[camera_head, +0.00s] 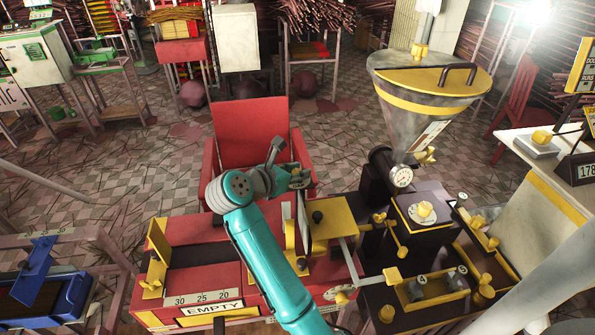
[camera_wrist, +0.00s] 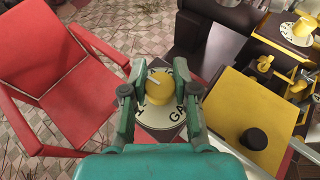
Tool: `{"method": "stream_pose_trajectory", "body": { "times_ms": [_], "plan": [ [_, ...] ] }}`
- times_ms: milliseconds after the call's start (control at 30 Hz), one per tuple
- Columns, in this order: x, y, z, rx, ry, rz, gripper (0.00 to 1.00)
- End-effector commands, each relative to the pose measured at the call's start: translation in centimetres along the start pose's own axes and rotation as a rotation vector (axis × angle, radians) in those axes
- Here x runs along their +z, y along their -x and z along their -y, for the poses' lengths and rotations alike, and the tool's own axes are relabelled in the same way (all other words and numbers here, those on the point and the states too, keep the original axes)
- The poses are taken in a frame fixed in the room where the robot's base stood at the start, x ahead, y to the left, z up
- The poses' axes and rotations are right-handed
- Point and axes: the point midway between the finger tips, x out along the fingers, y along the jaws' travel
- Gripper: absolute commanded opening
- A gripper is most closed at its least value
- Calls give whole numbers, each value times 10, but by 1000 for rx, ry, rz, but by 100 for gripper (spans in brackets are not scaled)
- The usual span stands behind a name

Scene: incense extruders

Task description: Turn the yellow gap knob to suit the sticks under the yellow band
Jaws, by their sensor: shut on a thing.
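The yellow gap knob (camera_wrist: 159,86) sits on a round white dial (camera_wrist: 161,118) with dark lettering, of which "GA" is readable. A pale line runs across the knob's top. My gripper (camera_wrist: 160,94) has its fingers on either side of the knob and is shut on it. In the head view my gripper (camera_head: 292,180) is above the red machine (camera_head: 190,228), in front of the red chair, and hides the knob. Bundled sticks (camera_head: 178,14) lie over yellow and red holders at the back left. I cannot tell which sticks the yellow band marks.
A yellow-banded hopper (camera_head: 428,85) stands right of my arm. A yellow plate with a black knob (camera_wrist: 253,138) is close right of my gripper. The red chair (camera_head: 250,135) is just behind. An "EMPTY" sign (camera_head: 212,308) and a "30 25 20" scale (camera_head: 202,297) are at the front.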

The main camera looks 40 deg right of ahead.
Motion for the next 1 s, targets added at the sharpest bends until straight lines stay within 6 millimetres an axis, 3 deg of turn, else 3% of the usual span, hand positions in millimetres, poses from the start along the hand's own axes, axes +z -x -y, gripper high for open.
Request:
{"method": "stream_pose_trajectory", "body": {
  "times_ms": [600, 1000],
  "plan": [
    [0, 0, 0, 387, 158, 1, 0],
    [0, 0, -1, 515, 211, 1, 0]
  ]
}}
